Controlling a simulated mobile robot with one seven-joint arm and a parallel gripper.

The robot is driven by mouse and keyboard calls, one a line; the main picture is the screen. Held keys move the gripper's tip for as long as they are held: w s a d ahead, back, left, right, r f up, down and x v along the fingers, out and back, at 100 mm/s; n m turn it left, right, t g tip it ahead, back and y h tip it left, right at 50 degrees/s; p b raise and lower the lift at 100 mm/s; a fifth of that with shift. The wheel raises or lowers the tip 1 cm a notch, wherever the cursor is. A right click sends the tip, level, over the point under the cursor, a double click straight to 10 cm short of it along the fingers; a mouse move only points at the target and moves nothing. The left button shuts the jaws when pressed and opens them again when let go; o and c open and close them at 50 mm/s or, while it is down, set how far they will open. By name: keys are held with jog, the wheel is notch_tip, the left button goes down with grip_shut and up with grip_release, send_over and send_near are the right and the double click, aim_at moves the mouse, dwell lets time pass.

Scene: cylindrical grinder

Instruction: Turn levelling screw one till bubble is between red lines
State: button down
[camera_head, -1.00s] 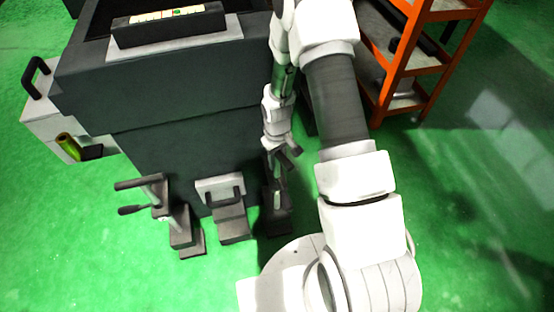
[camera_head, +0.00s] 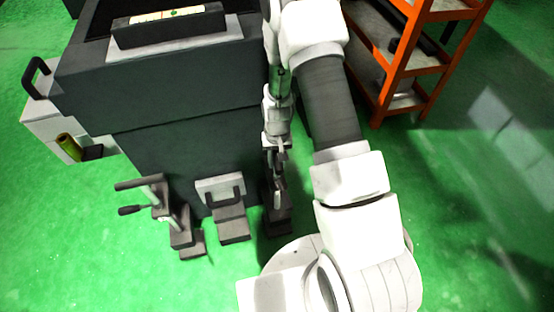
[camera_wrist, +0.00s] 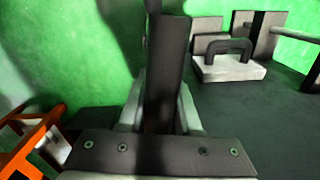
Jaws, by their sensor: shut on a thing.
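My gripper (camera_head: 279,160) points down beside the right corner of the dark machine in the head view. It is shut on the dark upright part of a levelling screw (camera_head: 279,185) above the right foot. In the wrist view the pale fingers of my gripper (camera_wrist: 160,105) sit on either side of this dark bar (camera_wrist: 165,60). The level (camera_head: 170,15) lies on the machine top, with a small green bubble (camera_head: 174,12) near its middle. The red lines are too small to make out.
Another foot with a crank-like handle (camera_head: 140,185) stands at the machine's left corner. A block with a dark handle (camera_head: 222,190) is between the feet. An orange shelf (camera_head: 400,75) stands to the right. Green floor (camera_head: 470,220) is clear at the right.

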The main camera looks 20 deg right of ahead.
jog(key=c, duration=0.7)
grip_release()
jog(key=shift+o, duration=0.2)
notch_tip(320, 180, up, 17)
jog(key=p, duration=0.5)
jog(key=shift+r, duration=0.2)
jog(key=shift+c, duration=0.2)
